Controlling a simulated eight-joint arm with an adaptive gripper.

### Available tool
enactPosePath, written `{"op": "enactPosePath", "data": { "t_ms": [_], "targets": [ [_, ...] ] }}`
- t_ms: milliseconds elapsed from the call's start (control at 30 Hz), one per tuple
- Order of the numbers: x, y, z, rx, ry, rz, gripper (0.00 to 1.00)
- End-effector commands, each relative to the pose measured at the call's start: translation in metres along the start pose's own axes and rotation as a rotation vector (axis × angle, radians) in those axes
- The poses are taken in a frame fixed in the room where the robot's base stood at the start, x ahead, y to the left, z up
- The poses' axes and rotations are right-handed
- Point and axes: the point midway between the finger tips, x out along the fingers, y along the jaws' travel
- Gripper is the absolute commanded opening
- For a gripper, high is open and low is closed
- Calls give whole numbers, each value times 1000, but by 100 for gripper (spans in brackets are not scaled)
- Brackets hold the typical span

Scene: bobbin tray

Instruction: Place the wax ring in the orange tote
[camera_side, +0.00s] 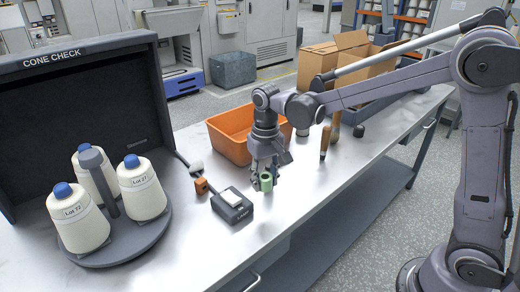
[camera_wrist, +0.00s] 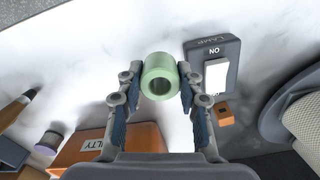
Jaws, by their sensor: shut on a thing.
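I cannot tell whether the ring touches the table. The orange tote (camera_side: 226,148) stands behind my gripper, its inside partly hidden by my arm. Its labelled wall (camera_wrist: 70,154) shows at lower left in the wrist view.
A black lamp switch box (camera_side: 232,207) and a small orange-brown block (camera_side: 201,186) lie left of the ring. A round stand with white cones (camera_side: 136,236) is farther left. Brown-handled tools (camera_side: 325,141) stand to the right. Cardboard boxes (camera_side: 318,66) are behind.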

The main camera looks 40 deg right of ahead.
Motion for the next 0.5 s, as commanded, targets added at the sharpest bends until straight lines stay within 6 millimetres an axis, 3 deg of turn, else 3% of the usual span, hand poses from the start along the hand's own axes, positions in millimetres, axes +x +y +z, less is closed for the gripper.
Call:
{"op": "enactPosePath", "data": {
  "t_ms": [100, 233, 400, 500],
  "targets": [
    [8, 29, -2, -102, 0, 0, 13],
    [13, 48, -1, -192, 0, 0, 13],
    [16, 59, 0, -247, 0, 0, 13],
    [14, 53, -1, -230, 0, 0, 13]
  ]
}}
